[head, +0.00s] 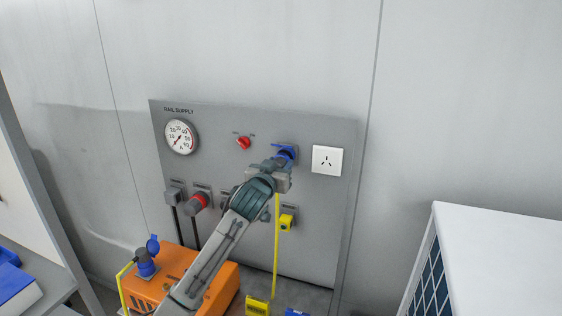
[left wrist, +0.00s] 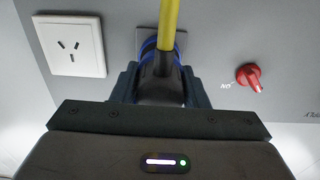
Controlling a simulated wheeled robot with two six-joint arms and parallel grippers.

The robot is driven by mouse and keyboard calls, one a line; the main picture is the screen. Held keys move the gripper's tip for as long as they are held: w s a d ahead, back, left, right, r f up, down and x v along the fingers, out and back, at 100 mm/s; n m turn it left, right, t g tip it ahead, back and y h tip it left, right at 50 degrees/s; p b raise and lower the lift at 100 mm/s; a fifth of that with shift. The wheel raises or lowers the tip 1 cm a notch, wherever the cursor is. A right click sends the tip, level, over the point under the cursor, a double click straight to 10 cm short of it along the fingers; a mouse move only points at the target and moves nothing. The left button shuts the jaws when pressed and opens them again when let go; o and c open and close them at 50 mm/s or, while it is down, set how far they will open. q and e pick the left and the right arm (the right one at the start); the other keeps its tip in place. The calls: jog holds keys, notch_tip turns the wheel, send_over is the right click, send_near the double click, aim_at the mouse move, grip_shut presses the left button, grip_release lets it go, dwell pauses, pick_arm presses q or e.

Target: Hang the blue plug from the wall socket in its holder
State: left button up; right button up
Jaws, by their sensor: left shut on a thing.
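The blue wall socket (head: 286,152), with its blue lid up, is on the grey supply panel (head: 325,230). My left gripper (head: 279,168) is right at it. In the left wrist view its fingers (left wrist: 158,88) are shut around the dark body of the plug (left wrist: 160,90), with the yellow cable (left wrist: 169,25) coming out of it toward the camera. Blue rings show at the socket end; I cannot tell whether the plug is fully seated. The yellow cable also hangs below the gripper in the head view (head: 276,250). A row of holders runs along the lower panel, partly hidden by my arm. My right gripper is not in view.
A white outlet (head: 327,160) is right of the socket, a red switch (head: 243,143) and gauge (head: 181,137) left. A red plug (head: 197,202) and yellow fitting (head: 286,222) sit lower. An orange machine (head: 222,285) stands below; a white cabinet (head: 500,255) is at right.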

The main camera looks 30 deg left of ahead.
pick_arm(q)
jog(key=shift+v, duration=2.05)
